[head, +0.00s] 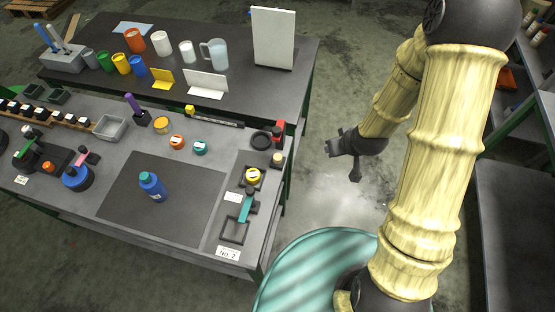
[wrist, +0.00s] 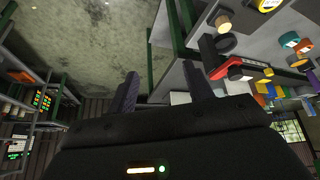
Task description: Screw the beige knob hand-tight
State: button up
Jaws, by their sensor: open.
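The beige knob (head: 277,158) is a small pale cylinder at the right edge of the workbench, by a dark fitting. It also shows at the top of the wrist view (wrist: 223,23). Whether it is seated or loose cannot be told. My gripper (head: 342,157) hangs over the floor, to the right of the bench and apart from the knob. Its two fingers (wrist: 160,88) stand wide apart in the wrist view, with nothing between them.
A black ring (head: 261,139) and a red block (head: 280,128) are beside the knob. A yellow round part (head: 253,176) sits on a dark square pad in front of it. Open floor lies right of the bench.

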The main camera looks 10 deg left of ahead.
jog(key=s+d+r+m+g+h+b, duration=0.2)
jog(key=s+d+r+m, duration=0.3)
jog(key=s+r, duration=0.5)
jog(key=shift+s+d+r+g+b, duration=0.25)
jog(key=shift+s+d+g+b, duration=0.15)
jog(key=shift+s+d+b, duration=0.55)
